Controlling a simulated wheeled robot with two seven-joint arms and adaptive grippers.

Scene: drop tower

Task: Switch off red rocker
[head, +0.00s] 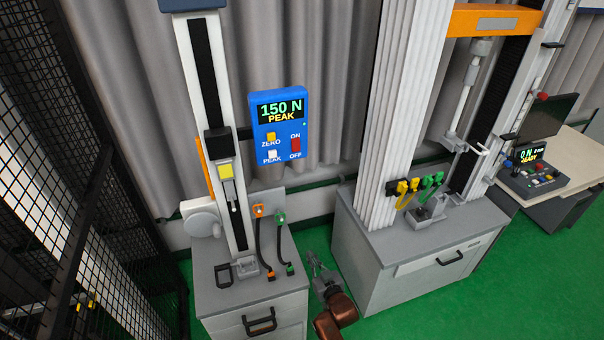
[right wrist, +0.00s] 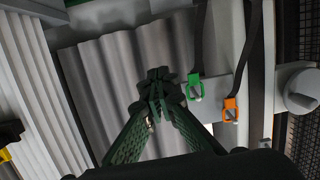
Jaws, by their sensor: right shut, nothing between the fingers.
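The red rocker (head: 295,145) is on the right side of a blue panel (head: 279,124), between the labels ON and OFF. The panel's display reads 150 N PEAK and is lit. A yellow ZERO button (head: 271,137) and a white PEAK button (head: 272,154) sit left of the rocker. My right gripper (head: 318,264) is low in front of the gap between the two cabinets, well below the panel and apart from it. In the right wrist view its fingers (right wrist: 158,82) are closed together and empty. The rocker is not visible there. My left gripper is not in view.
A drop tower (head: 207,80) stands left of the panel on a grey cabinet (head: 250,297). Orange (head: 259,210) and green (head: 280,216) connectors with black cables hang below the panel. A second cabinet (head: 400,270) with a tall frame stands right. A black mesh fence (head: 60,170) borders the left.

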